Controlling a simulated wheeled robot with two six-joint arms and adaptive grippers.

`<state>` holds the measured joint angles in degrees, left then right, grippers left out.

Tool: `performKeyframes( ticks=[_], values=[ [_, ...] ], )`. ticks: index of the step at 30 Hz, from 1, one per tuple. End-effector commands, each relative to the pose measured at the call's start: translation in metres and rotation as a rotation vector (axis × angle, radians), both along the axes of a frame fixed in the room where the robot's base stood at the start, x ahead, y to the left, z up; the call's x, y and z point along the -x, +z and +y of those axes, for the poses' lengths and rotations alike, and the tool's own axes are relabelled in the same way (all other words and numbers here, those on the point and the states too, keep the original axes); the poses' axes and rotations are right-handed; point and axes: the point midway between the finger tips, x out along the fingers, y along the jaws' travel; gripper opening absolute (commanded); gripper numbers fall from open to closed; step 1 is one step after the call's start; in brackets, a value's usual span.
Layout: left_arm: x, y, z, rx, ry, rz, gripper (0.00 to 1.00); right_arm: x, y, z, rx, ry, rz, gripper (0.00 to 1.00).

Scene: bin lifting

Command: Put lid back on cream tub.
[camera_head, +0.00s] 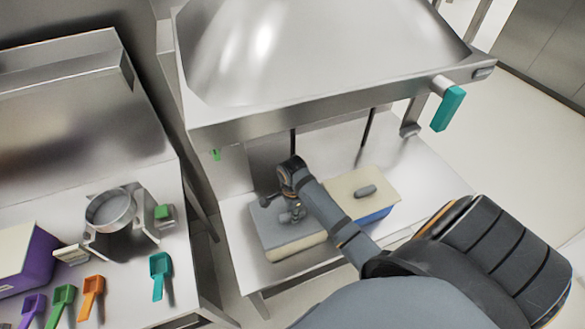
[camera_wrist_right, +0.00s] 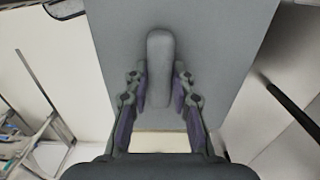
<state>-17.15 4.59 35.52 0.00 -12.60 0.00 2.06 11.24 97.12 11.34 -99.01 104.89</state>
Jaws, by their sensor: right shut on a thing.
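The cream tub (camera_head: 297,252) stands on the low steel shelf. A grey lid (camera_head: 270,236) with a bar handle lies over its top; I cannot tell whether it is fully seated. My right gripper (camera_head: 292,213) reaches down over the lid from above. In the right wrist view, the gripper (camera_wrist_right: 160,98) is shut on the handle (camera_wrist_right: 160,60) of the grey lid (camera_wrist_right: 215,50), with a finger on each side. A cream strip (camera_wrist_right: 160,142) shows past the lid's near edge. My left gripper is not in view.
A blue tub (camera_head: 376,215) with a cream lid (camera_head: 348,187) stands right beside it. A large steel hopper (camera_head: 320,50) hangs over the shelf. Scoops, a purple bin (camera_head: 30,262) and a steel ring stand (camera_head: 110,212) are on the left counter. The shelf's right end is free.

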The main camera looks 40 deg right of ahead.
Motion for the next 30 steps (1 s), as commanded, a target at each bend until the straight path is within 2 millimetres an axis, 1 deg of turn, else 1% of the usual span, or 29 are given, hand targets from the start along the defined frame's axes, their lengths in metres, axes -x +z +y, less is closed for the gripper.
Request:
performKeyframes(
  ticks=[5,16,30],
  values=[
    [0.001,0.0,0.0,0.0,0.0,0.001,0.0,0.0,0.0,0.0,0.0,0.0,0.0,0.0],
    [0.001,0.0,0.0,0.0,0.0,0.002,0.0,0.0,-0.009,0.0,0.0,0.0,0.0,0.0],
    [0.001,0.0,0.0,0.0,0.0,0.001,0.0,0.0,-0.01,0.0,0.0,0.0,0.0,0.0]
  ],
)
